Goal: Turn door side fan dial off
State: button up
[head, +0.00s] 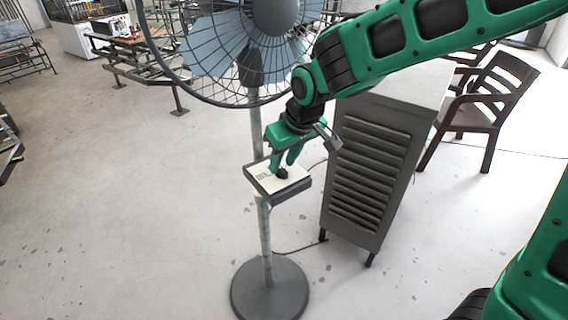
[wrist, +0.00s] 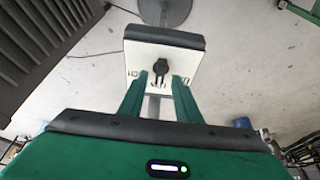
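The pedestal fan (head: 254,110) stands on a round grey base, with a control box (head: 262,183) on its pole. The box has a white face and a small black dial (head: 282,173), which also shows in the wrist view (wrist: 160,67). My gripper (head: 283,162) is at the box face. In the wrist view its two green fingers (wrist: 159,84) are apart, with tips just below and to either side of the dial. I cannot tell whether they touch it. Markings on the white face are too small to read.
A grey louvred cabinet (head: 372,170) stands just right of the fan, with a brown chair (head: 490,105) behind it. A cable runs over the floor by the fan. Metal benches (head: 140,55) stand at the back left. The floor left of the fan is clear.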

jog(key=shift+x, duration=0.85)
